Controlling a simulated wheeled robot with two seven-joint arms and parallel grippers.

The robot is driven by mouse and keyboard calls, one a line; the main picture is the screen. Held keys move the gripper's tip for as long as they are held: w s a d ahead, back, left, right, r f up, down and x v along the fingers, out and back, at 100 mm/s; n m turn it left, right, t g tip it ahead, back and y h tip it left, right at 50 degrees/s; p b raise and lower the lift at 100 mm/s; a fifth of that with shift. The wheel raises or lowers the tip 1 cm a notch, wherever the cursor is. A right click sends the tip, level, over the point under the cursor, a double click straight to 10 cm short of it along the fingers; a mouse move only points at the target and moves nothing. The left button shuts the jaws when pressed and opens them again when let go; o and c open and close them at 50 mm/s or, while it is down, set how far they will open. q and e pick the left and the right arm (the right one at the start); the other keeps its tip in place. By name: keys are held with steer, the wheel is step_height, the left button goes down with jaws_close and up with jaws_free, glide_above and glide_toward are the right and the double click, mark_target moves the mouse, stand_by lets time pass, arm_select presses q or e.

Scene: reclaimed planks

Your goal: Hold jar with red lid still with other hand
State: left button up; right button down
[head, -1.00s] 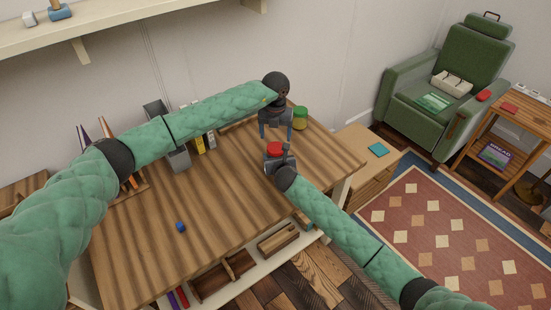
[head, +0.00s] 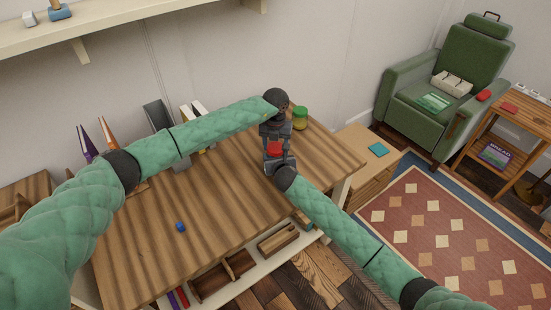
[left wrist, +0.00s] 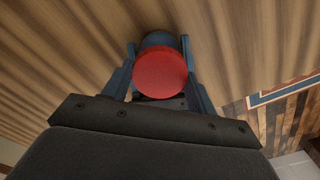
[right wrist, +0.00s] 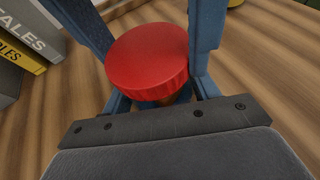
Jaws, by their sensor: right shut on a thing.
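The jar with the red lid (head: 275,149) stands on the wooden table near its right end. Its lid also shows in the left wrist view (left wrist: 160,75) and the right wrist view (right wrist: 148,57). My right gripper (head: 280,163) is shut on the jar's body below the lid; the body is mostly hidden. My left gripper (head: 275,142) is directly above the jar, pointing down. Its blue fingers are apart, one on each side of the lid, and look open. Whether they touch the lid I cannot tell.
A green jar with a yellowish lower part (head: 300,118) stands close behind, to the right. Books and holders stand along the back, partly behind my left arm.

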arm_select(q)
steer(key=shift+m, duration=1.7)
steer(key=o, duration=1.1)
steer(key=shift+r, duration=0.1)
steer(key=shift+r, duration=2.15)
steer(key=shift+c, duration=0.6)
